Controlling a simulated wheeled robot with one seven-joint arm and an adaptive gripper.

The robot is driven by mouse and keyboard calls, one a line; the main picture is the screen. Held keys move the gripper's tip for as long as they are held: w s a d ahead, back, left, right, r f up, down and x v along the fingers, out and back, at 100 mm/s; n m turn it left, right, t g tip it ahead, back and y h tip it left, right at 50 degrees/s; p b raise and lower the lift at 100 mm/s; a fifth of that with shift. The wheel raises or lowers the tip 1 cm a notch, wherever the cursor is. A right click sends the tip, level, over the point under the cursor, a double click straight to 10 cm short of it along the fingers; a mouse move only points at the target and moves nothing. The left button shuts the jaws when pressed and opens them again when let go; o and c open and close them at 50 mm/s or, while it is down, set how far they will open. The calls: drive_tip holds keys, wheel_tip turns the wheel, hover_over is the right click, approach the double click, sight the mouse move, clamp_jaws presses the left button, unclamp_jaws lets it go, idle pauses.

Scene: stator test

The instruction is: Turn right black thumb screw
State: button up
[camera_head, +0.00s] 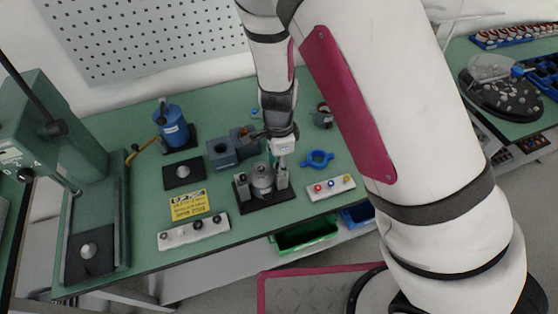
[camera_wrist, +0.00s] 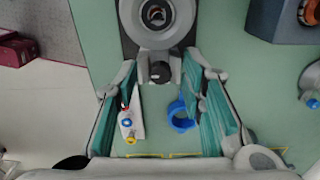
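The right black thumb screw (camera_wrist: 160,72) is a dark round knob beside the fixture holding the grey ring-shaped stator (camera_wrist: 126,12). In the wrist view it lies between the tips of my gripper (camera_wrist: 160,64), with a gap on each side. The two teal fingers are spread and hold nothing. In the head view my gripper (camera_head: 283,160) points down at the right side of the stator fixture (camera_head: 262,180), on its black base plate (camera_head: 266,201). The right thumb screw is not clear there. The height between fingertips and knob cannot be told.
A blue ring (camera_head: 318,158) and a white block with coloured buttons (camera_head: 331,188) lie right of the fixture. A white block with dark knobs (camera_head: 193,233) and a yellow label (camera_head: 188,204) are left. A blue-grey box (camera_head: 222,153) stands behind. Green table (camera_head: 150,258) is bare at front left.

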wheel_tip(320, 180, up, 12)
idle(0.6)
idle(0.4)
drive_tip(key=s+d+r+n+t+y, duration=0.1)
drive_tip(key=s+d+r+n, duration=0.1)
drive_tip(key=d+r+n, duration=0.35)
drive_tip(key=s+d+r+n+t+y, duration=0.1)
drive_tip(key=s+d+r+n, duration=0.15)
drive_tip(key=r, duration=0.65)
drive_tip(key=s+d+r+n+t+h+b, duration=0.1)
drive_tip(key=s+d+r+n+t+h, duration=0.1)
drive_tip(key=s+d+r+n, duration=0.5)
drive_tip(key=s+d+r+t, duration=0.1)
drive_tip(key=s, duration=0.3)
drive_tip(key=shift+s+r+t, duration=0.2)
drive_tip(key=shift+r+t, duration=0.1)
drive_tip(key=shift+r, duration=0.1)
